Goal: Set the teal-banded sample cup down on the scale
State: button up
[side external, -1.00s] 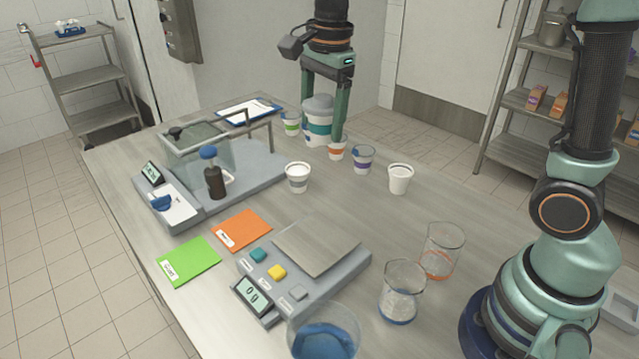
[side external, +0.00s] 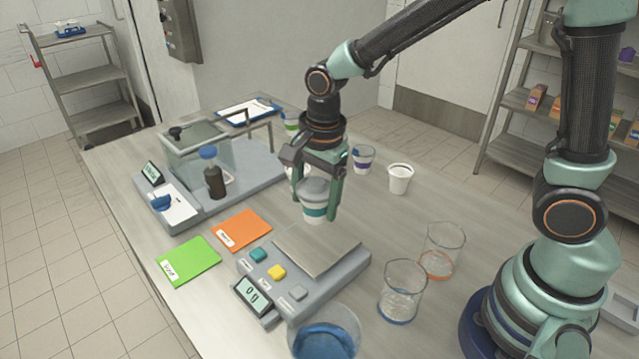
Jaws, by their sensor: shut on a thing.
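The teal-banded sample cup (side external: 314,211) is white with a grey lid. My gripper (side external: 318,203) is shut on it and holds it upright. In the picture the cup is just above the back edge of the scale; it appears to be in the air. The scale (side external: 305,265) has a flat, empty metal pan (side external: 318,249), coloured buttons and a small display at its front left.
Glass beakers (side external: 403,291) (side external: 442,250) stand right of the scale, and a blue-filled one (side external: 325,335) in front. Green (side external: 188,262) and orange (side external: 242,230) cards lie left. An analytical balance (side external: 205,170) stands back left.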

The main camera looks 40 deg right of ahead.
aim_at(320, 182)
jog(key=shift+f, duration=3)
jog(key=shift+f, duration=0.1)
jog(key=o, duration=1.3)
jog(key=r, duration=0.8)
jog(key=s+r, duration=0.1)
jog(key=r, duration=0.3)
jog(key=shift+d+r, duration=0.1)
jog(key=shift+d, duration=0.1)
jog(key=s+d+r+n+t, duration=0.2)
jog(key=d+n, duration=0.3)
jog(key=n, duration=0.3)
jog(key=s+d+r+n+t, duration=0.2)
jog(key=s+d+r+n, duration=0.2)
jog(key=n, duration=0.3)
jog(key=shift+s+d+n, duration=0.35)
jog(key=shift+d+n, duration=0.05)
jog(key=shift+d, duration=0.2)
